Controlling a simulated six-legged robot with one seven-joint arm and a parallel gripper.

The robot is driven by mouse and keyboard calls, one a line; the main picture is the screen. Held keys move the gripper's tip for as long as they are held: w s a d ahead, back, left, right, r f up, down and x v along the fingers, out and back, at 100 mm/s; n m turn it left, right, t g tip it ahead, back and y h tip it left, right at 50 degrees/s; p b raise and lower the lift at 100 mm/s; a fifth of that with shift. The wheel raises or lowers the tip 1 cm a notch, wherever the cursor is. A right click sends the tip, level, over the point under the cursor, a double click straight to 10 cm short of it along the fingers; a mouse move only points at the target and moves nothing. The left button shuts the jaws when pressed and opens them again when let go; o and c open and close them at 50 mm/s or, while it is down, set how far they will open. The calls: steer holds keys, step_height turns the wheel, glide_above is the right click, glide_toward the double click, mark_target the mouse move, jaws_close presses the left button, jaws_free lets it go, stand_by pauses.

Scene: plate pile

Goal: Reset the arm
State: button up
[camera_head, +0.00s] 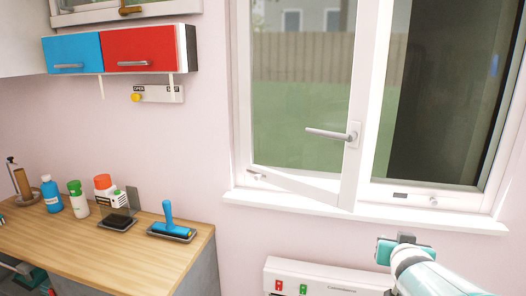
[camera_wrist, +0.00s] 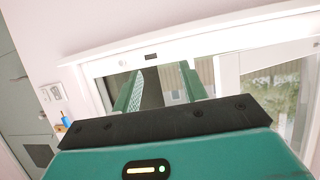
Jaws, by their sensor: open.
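My arm (camera_head: 435,277) reaches in from the lower right of the head view, its teal and white end in front of the wall below the window. My gripper (camera_wrist: 160,78) shows in the wrist view with its two green fingers apart and nothing between them. The fingers point toward the window, which looks tilted in that view. I cannot tell how far the fingertips are from the glass. No plates show in either view.
A window (camera_head: 300,100) with a handle (camera_head: 330,134) stands above a white sill (camera_head: 290,205). A white panel (camera_head: 325,278) is below it. A wooden counter (camera_head: 60,245) at left holds bottles and a blue-handled roller (camera_head: 170,222). Blue (camera_head: 72,53) and red (camera_head: 140,48) cabinets hang above.

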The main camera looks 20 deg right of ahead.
steer(key=s+a+f+n+g+y, duration=0.1)
steer(key=s+a+n+g+y, duration=0.1)
steer(key=a, duration=1.3)
steer(key=s+a+n+g+y, duration=0.3)
steer(key=s+a+n+y, duration=0.2)
steer(key=a, duration=1)
steer(key=s, duration=0.3)
steer(key=shift+s+a+f+y, duration=0.25)
steer(key=shift+s+f+y, duration=0.1)
steer(key=shift+f+y, duration=0.05)
